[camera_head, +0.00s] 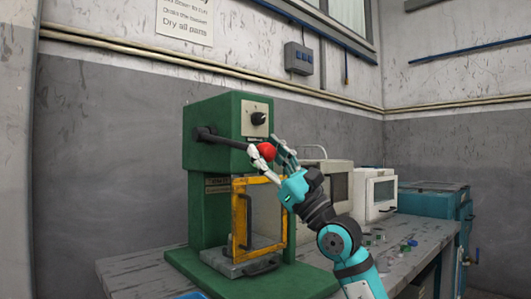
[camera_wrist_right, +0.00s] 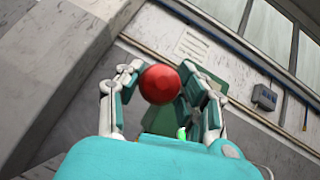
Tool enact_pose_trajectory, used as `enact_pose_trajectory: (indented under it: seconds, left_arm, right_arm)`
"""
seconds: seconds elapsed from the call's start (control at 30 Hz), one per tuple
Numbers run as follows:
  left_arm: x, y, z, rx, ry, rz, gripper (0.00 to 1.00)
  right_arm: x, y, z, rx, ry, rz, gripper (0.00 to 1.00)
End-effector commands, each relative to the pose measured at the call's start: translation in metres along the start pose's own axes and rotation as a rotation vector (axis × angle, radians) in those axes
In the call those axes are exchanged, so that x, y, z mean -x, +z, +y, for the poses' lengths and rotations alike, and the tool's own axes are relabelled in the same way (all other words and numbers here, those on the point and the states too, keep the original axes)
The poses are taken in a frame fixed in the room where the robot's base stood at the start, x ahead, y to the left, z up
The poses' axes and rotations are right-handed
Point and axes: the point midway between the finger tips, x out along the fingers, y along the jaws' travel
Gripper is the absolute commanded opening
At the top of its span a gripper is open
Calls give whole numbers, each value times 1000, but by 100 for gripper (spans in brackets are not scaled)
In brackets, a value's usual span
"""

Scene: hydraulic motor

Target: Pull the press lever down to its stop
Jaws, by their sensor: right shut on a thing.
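The press (camera_head: 217,180) is a green machine on the bench. Its dark lever (camera_head: 225,141) comes out of the upper body and points right, sloping slightly down, and ends in a red ball knob (camera_head: 267,151). My right gripper (camera_head: 268,153) is shut on the red knob, with a finger on either side of it. In the right wrist view the knob (camera_wrist_right: 160,84) sits between the fingertips, and the lever shaft is hidden behind it. The yellow-framed guard (camera_head: 240,226) on the press front is below my gripper. My left gripper is not in view.
A grey bench (camera_head: 135,268) carries the press. White box-shaped machines (camera_head: 374,194) stand right of it, behind my right arm. Small parts (camera_head: 404,247) lie on the bench at right. A teal cabinet (camera_head: 436,205) stands farther right. The wall has a grey switch box (camera_head: 298,58).

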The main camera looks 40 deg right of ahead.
Motion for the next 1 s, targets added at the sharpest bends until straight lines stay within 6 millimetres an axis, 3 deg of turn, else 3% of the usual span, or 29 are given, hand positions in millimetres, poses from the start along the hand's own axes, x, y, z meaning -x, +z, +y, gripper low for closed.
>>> enact_pose_trajectory:
  seconds: [0.3, 0.33, 0.5, 0.83, 1.0]
  left_arm:
    - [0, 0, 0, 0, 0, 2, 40]
    - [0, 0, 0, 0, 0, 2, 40]
    - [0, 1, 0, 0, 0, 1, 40]
    - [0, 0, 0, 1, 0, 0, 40]
    - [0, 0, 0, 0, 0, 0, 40]
  right_arm:
    - [1, -4, 3, -4, 6, 8, 0]
    - [1, -4, 3, -4, 6, 8, 39]
    - [1, -3, 2, -3, 5, 6, 61]
    - [2, -2, 1, -2, 3, 4, 63]
    - [19, -3, 2, -2, 2, 6, 63]
